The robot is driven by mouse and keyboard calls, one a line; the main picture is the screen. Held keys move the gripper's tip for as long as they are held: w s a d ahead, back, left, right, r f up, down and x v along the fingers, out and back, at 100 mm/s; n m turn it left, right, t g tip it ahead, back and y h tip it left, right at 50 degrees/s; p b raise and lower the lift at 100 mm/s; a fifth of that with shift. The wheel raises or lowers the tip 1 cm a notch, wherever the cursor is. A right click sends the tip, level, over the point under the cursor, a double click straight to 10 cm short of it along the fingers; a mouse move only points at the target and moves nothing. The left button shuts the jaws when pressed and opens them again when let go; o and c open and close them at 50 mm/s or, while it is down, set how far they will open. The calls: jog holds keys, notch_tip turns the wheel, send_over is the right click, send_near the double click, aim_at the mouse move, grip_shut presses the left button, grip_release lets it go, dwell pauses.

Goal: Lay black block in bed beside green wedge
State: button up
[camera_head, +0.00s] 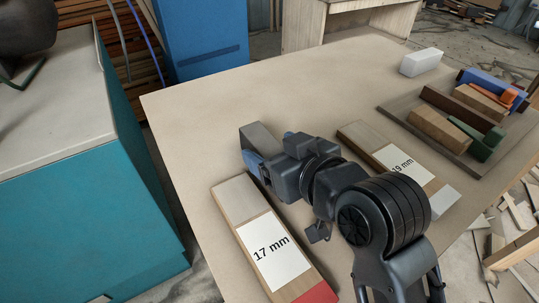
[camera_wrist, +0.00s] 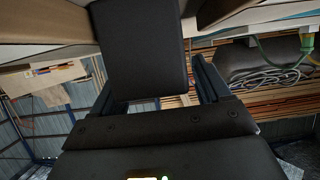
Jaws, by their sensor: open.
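A black block (camera_wrist: 140,45) stands large between the fingers of my gripper (camera_wrist: 157,78) in the wrist view. The fingers are open, one on each side, with a gap at least on the right. In the head view my gripper (camera_head: 256,166) is low over the table, at a grey-looking block (camera_head: 262,138) that seems to be the same one. The green wedge (camera_head: 486,146) lies at the right in the bed, a grey-brown tray (camera_head: 456,150), beside a light wooden block (camera_head: 440,128). My arm hides part of the table.
Boards marked 17 mm (camera_head: 238,202) and 19 mm (camera_head: 362,136) lie on either side of my gripper. A white block (camera_head: 420,62) stands behind. The table (camera_head: 300,95) is clear at the back.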

jog(key=shift+w+f, duration=0.1)
jog(key=c, duration=1.3)
